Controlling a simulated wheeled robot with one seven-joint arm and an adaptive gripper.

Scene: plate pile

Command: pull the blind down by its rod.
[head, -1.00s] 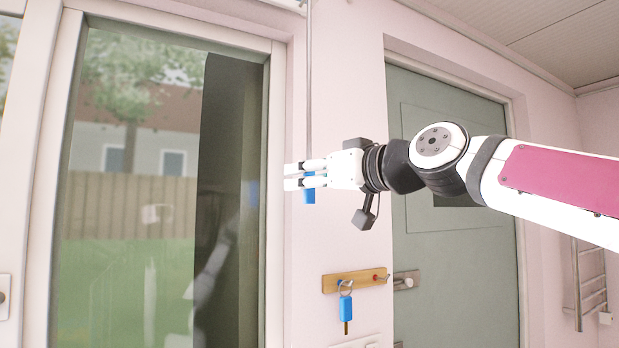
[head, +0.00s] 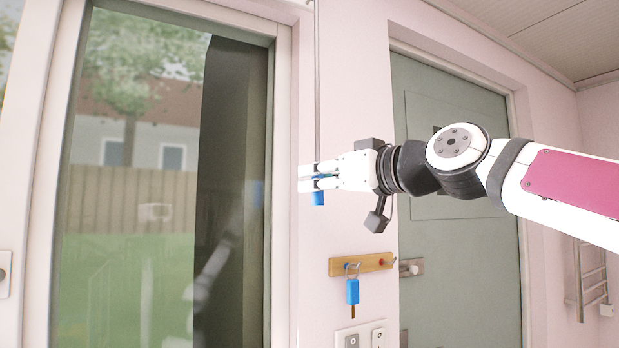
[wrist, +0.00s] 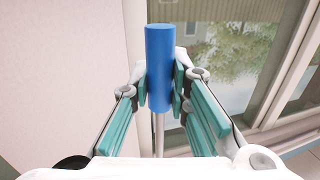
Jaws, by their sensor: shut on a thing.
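The rod (head: 317,80) is a thin grey vertical bar that comes down from the top edge of the head view, in front of the pink wall just right of the window. Its lower end has a blue cylindrical handle (head: 318,198). My gripper (head: 310,178) reaches in from the right and is shut on this handle, whose bottom sticks out below the fingers. In the wrist view the blue handle (wrist: 160,55) stands between the teal finger pads, with the grey bar (wrist: 159,135) running on from it. The blind itself cannot be made out.
The tall glass window (head: 150,200) is on the left. A wooden key rack (head: 345,266) with a blue-tagged key (head: 352,291) hangs on the wall below my gripper, above a switch plate (head: 361,338). A grey-green door (head: 460,270) is behind my arm.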

